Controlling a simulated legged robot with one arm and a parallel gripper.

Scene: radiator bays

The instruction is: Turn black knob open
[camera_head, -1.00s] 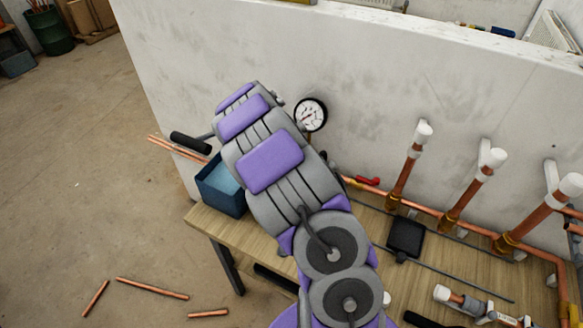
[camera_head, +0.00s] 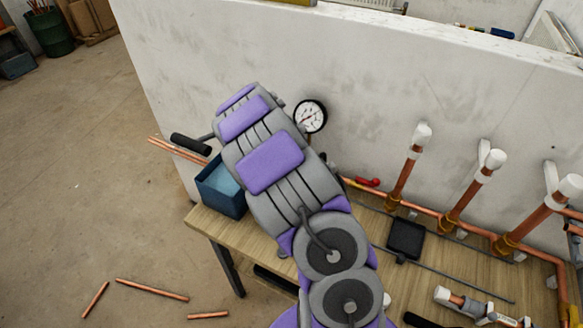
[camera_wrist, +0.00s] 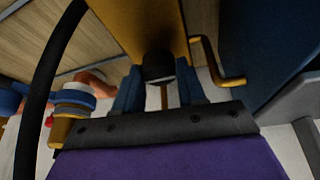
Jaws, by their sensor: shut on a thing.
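In the wrist view, the black knob (camera_wrist: 159,67) sits at the end of a yellow-brown body, between the two dark blue fingers of my gripper (camera_wrist: 158,88). My gripper is shut on the knob. A thin copper-coloured stem shows below the knob, between the fingers. In the head view my arm covers the knob and the gripper, so neither can be seen there. A round pressure gauge (camera_head: 310,116) with a white face and black rim stands just right of my arm, in front of the white wall.
A blue bin (camera_head: 222,190) stands at the left end of the wooden bench (camera_head: 222,225). A red handle (camera_head: 367,182) and copper pipes (camera_head: 458,205) with white caps lie right of my arm. A bent yellow rod (camera_wrist: 210,65) is close right of the gripper. Loose pipes lie on the floor.

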